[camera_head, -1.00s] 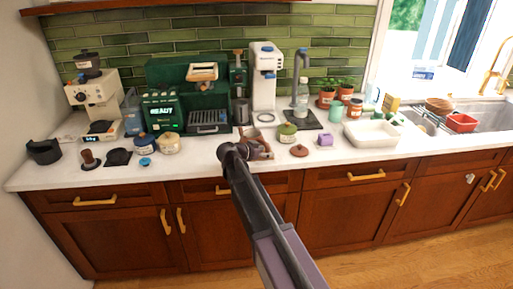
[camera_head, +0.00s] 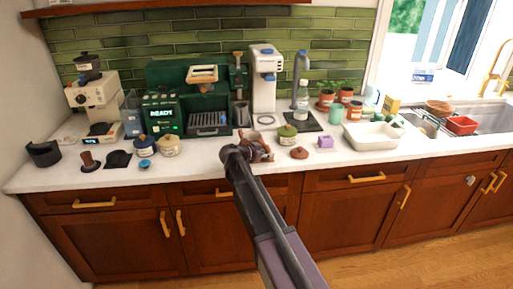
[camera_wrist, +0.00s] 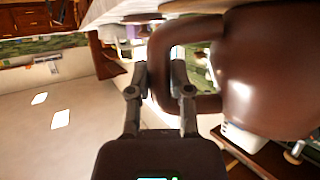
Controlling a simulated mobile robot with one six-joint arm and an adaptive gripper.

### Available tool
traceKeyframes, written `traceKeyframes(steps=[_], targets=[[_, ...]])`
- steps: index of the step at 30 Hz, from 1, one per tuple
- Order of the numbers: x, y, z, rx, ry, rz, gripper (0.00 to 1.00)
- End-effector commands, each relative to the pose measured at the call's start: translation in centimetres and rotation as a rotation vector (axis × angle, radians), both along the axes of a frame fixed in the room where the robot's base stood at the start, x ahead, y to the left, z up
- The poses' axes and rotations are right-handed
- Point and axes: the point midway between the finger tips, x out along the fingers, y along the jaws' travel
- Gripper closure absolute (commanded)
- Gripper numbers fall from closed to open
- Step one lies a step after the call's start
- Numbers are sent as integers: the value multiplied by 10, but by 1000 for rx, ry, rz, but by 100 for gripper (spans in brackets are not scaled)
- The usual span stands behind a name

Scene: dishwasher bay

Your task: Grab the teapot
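The brown teapot (camera_head: 258,150) stands on the counter just behind the end of my arm, partly hidden by it in the head view. In the wrist view its round body (camera_wrist: 275,70) fills the right side, and its loop handle (camera_wrist: 185,35) reaches left. My gripper (camera_wrist: 159,72) has one finger on each side of the handle's outer bar, and the fingers look partly closed on it. In the head view my gripper (camera_head: 240,156) is at the teapot's left side; its fingertips are hidden there. The teapot appears to rest on the counter.
A small brown lid (camera_head: 299,153) and a purple block (camera_head: 325,142) lie right of the teapot. A green-lidded jar (camera_head: 287,135) stands close behind. A white basin (camera_head: 371,137) is farther right.

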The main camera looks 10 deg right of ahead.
Motion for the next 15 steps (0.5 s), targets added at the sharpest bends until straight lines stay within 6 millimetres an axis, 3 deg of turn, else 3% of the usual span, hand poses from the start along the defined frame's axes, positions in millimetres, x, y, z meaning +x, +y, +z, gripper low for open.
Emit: traceKeyframes(steps=[15], targets=[[0, 0, 3, -1, 1, -1, 100]])
